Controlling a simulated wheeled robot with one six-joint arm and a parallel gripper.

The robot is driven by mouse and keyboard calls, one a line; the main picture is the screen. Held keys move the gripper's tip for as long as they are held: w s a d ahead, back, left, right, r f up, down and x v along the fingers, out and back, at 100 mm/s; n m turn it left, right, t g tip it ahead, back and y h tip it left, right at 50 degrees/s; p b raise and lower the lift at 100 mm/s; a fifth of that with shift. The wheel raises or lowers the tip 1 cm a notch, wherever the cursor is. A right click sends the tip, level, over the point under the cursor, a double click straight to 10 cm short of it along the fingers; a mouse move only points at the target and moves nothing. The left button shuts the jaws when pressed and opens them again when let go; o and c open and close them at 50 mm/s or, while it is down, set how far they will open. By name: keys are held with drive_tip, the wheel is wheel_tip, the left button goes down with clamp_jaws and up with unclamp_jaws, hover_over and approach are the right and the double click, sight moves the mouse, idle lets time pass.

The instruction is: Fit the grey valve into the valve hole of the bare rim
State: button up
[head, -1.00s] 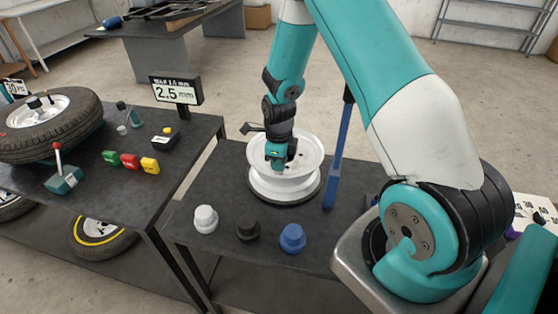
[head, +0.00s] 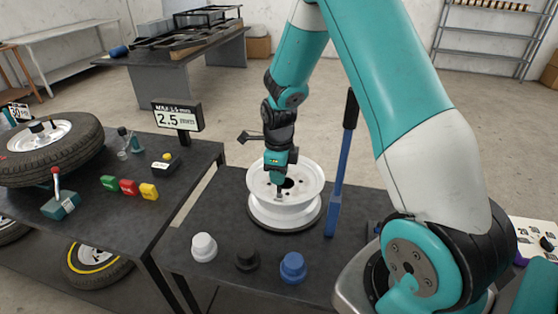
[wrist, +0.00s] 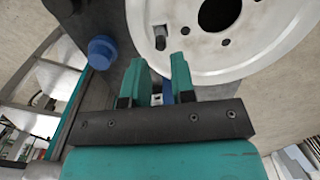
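The bare white rim (head: 300,212) lies flat on a dark round stand on the near bench. The grey valve (wrist: 160,37) shows as a short stub standing at the rim's face in the wrist view, near the rim's edge; how deep it sits in the valve hole cannot be told. My gripper (head: 278,183) hangs over the left part of the rim, and the small grey valve shows just below its fingertips. In the wrist view my gripper's two teal fingers (wrist: 165,60) are apart, with a gap between them and the valve beyond their tips.
White, black and blue knobbed pieces (head: 292,267) stand along the bench's front. A blue bar with a black handle (head: 338,180) stands right of the rim. The left table holds a tyred wheel (head: 50,150), coloured blocks and a "2.5 mm" sign (head: 178,118).

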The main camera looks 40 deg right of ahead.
sight(279, 187)
drive_tip(key=s+a+r+n+y, duration=0.1)
drive_tip(key=s+a+r+n, duration=0.2)
drive_tip(key=a+r+n, duration=0.7)
drive_tip(key=s+a+r+n+y, duration=0.1)
drive_tip(key=s+a+r+n, duration=0.4)
drive_tip(key=s+n, duration=0.4)
drive_tip(key=s+a+r+n+y, duration=0.2)
drive_tip(key=s+a+r+n, duration=0.3)
drive_tip(key=s+n, duration=0.5)
drive_tip(key=a+n, duration=0.2)
drive_tip(key=n, duration=0.4)
drive_tip(key=shift+s+a+n+b, duration=0.15)
drive_tip(key=shift+n+b, duration=0.15)
drive_tip(key=shift+b, duration=0.1)
wheel_tip(279, 187, down, 3)
drive_tip(key=b, duration=0.3)
drive_tip(key=shift+r, duration=0.1)
